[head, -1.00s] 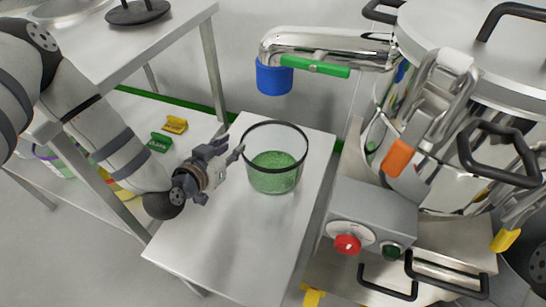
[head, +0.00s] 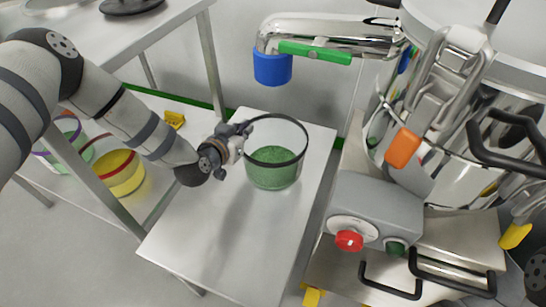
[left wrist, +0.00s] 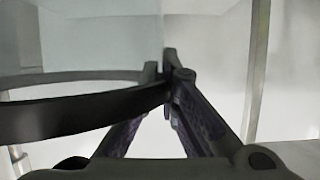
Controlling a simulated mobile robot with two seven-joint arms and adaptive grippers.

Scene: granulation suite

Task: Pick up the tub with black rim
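The tub with black rim (head: 273,178) is clear, holds green granules and stands upright on a small steel table (head: 215,240). My left gripper (head: 246,128) is at the left side of its rim in the head view. In the left wrist view, the black rim (left wrist: 70,115) runs in from the left and ends between the fingertips of my left gripper (left wrist: 165,70). The fingers are close together and look shut on the rim. The far finger contact is partly hidden.
A steel pipe with a blue end (head: 272,68) and green handle (head: 315,52) hangs above the tub. A control box with a red knob (head: 348,241) stands right. A red-rimmed tub (head: 120,180) and a purple-rimmed tub (head: 45,152) are left. The table front is clear.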

